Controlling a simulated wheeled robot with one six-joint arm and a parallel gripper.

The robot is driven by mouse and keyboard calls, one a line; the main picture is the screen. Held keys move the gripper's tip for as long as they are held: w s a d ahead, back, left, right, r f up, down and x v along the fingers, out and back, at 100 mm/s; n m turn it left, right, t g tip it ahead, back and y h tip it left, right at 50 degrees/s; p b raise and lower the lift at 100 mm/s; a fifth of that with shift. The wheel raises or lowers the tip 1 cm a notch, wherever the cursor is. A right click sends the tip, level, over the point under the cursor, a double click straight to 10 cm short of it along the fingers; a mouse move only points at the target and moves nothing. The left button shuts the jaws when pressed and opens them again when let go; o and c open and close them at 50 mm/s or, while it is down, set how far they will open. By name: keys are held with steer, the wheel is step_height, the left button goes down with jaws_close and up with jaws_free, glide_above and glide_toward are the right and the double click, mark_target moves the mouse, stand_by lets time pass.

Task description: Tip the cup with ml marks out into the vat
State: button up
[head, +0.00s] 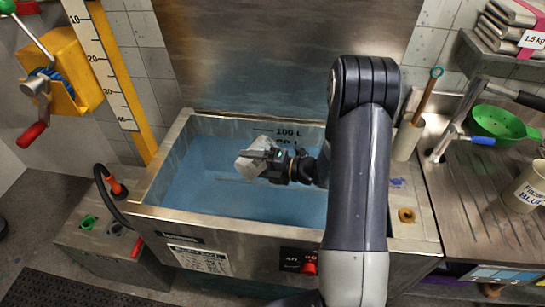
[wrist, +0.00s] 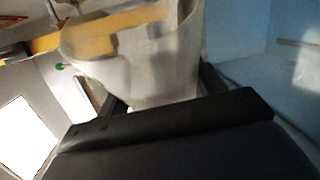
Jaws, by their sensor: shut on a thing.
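A pale, whitish cup (head: 250,163) is held over the vat, leaning to one side; I cannot make out ml marks on it. My gripper (head: 273,160) is shut on the cup, with the fingers on either side of it. In the wrist view the cup (wrist: 160,60) fills the upper middle, between the dark fingers of my gripper (wrist: 160,98). The vat (head: 190,222) is a steel tank with blue liquid and volume marks on its back wall. The cup's inside and any stream from it cannot be made out.
A paper cup labelled BLUE (head: 528,190) and a green strainer (head: 497,122) are on the ridged counter (head: 460,200) at right. A yellow scale post (head: 118,85) and a yellow crank box (head: 68,65) stand at left. A red knob (head: 309,268) is on the vat's front.

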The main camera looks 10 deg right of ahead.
steer(key=shift+w+d+r+m+y+p, duration=0.15)
steer(key=shift+r+m+y+p, duration=0.15)
steer(key=shift+r+m+p, duration=0.35)
stand_by(0.6)
